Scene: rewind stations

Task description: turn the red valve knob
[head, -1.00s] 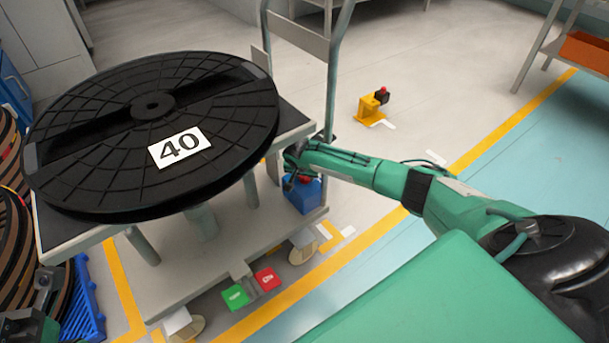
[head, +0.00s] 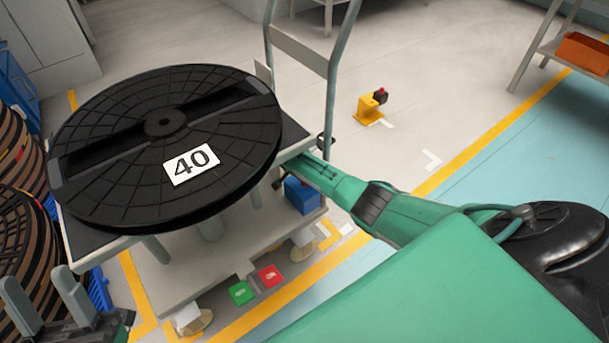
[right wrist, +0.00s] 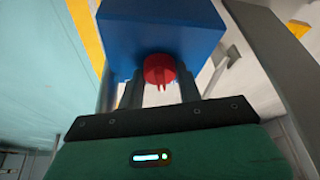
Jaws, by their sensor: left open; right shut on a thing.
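The red valve knob (right wrist: 159,69) is on a blue box (right wrist: 165,30) in the right wrist view. My right gripper (right wrist: 160,88) is shut on the knob, with one dark finger on each side of it. In the head view the blue box (head: 303,195) sits low at the right side of a cart; the knob is hidden there behind my right arm and the cart top. My left gripper (head: 45,300) is open and empty at the lower left, far from the knob.
A black reel marked 40 (head: 165,145) covers most of the grey cart (head: 225,262). Green (head: 241,292) and red (head: 271,275) pedals are at its front. Brown reels (head: 15,150) stand at the left.

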